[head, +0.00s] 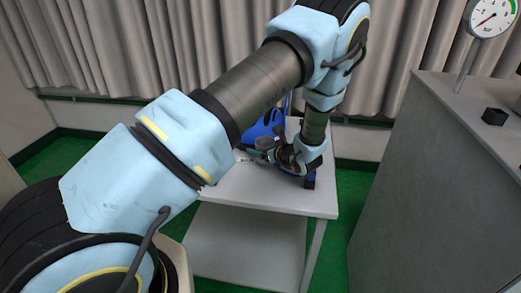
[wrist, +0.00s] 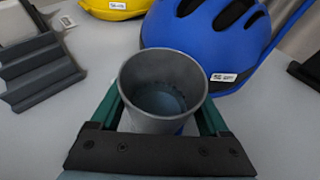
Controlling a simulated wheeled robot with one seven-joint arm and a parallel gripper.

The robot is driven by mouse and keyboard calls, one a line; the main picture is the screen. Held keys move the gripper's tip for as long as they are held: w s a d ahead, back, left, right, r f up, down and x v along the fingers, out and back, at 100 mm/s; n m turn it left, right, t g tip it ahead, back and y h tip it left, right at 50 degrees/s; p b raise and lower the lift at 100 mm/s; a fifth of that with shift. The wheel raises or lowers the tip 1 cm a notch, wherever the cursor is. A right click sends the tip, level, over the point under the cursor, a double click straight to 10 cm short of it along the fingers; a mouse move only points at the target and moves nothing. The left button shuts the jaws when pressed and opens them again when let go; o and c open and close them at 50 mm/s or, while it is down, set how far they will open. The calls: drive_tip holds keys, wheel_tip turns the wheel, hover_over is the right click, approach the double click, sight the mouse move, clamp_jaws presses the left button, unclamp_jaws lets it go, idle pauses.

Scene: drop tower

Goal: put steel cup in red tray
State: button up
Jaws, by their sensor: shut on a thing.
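The steel cup (wrist: 163,86) is a grey, open-topped cup in the middle of the wrist view. It looks empty inside. My gripper (wrist: 160,115) is shut on it, with one green finger on each side of the cup. In the head view my gripper (head: 266,153) is over the white table (head: 238,190), and my arm hides much of that spot. I cannot tell whether the cup touches the table. No red tray is in either view.
A blue helmet (wrist: 205,38) stands close behind the cup, with a yellow helmet (wrist: 117,8) to its left. A grey stepped block (wrist: 38,70) is at the left. A grey cabinet (head: 440,180) with a gauge (head: 490,16) stands right of the table in the head view.

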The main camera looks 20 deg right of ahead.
drive_tip(key=shift+f, duration=0.75)
drive_tip(key=shift+f, duration=0.2)
drive_tip(key=o, duration=1.4)
drive_tip(key=shift+r, duration=0.1)
